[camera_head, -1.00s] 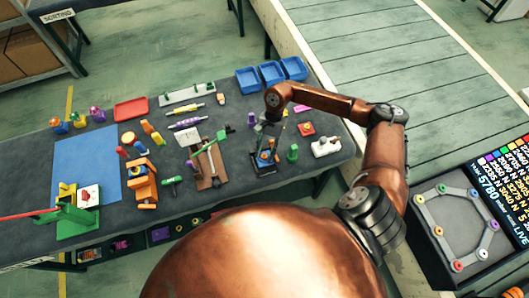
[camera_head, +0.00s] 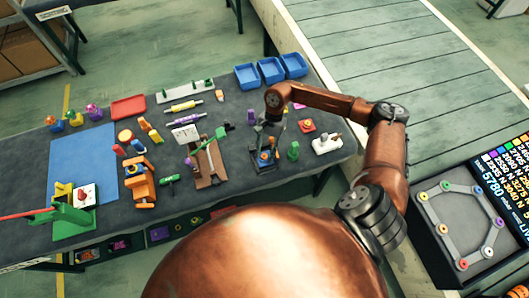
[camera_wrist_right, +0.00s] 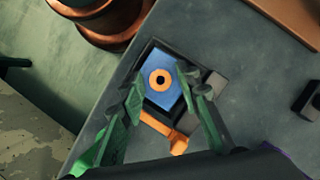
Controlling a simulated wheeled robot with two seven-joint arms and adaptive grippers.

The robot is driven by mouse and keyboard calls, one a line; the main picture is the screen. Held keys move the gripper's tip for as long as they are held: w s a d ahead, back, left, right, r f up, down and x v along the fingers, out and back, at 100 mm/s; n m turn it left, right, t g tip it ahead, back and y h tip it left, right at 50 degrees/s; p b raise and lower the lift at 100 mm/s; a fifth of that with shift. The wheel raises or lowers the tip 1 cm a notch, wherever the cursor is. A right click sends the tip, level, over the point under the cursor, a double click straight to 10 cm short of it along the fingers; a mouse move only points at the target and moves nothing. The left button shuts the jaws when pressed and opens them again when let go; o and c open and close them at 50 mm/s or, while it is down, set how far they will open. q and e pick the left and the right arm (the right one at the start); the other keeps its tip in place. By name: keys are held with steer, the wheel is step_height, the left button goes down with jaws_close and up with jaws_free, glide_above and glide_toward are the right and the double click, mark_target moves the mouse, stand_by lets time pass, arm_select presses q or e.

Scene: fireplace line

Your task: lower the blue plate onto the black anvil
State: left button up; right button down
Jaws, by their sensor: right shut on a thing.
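My left gripper is not in view.
An orange part (camera_wrist_right: 178,143) lies beside the plate. In the head view a green piece (camera_head: 293,151) and a white device (camera_head: 326,144) stand right of the anvil. A wooden lever fixture (camera_head: 207,163) stands left. Blue bins (camera_head: 271,71) line the back edge.

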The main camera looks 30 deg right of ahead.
mark_target(265, 155)
steer(key=shift+f, duration=0.35)
steer(key=c, duration=1.4)
jaws_free()
steer(key=shift+o, duration=0.2)
step_height(265, 155, up, 11)
steer(key=p, duration=0.3)
steer(key=shift+p, duration=0.35)
